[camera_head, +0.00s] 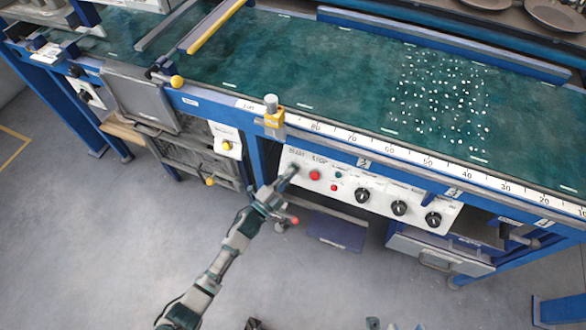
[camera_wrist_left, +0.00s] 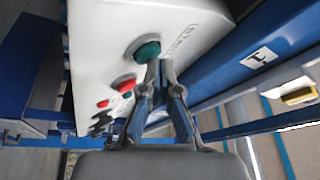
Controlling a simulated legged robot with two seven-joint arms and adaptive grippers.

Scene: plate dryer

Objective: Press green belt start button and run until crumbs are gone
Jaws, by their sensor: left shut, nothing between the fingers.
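The green belt (camera_head: 330,70) runs across the head view, with many white crumbs (camera_head: 440,95) scattered on its right part. Below its front edge is a white control panel (camera_head: 400,193). My left gripper (camera_head: 289,170) is shut and empty at the panel's left end, covering the start button in the head view. In the left wrist view the green start button (camera_wrist_left: 146,51) is beside the fingertips of the left gripper (camera_wrist_left: 159,68). I cannot tell whether they touch it. A red button (camera_wrist_left: 124,84) is beyond it. My right gripper is not in view.
The panel also has a red button (camera_head: 314,175) and black knobs (camera_head: 362,195). A ruler (camera_head: 400,152) runs along the belt's front edge, with a yellow clamp (camera_head: 273,119) on the rail. The floor (camera_head: 90,230) in front is open at the left.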

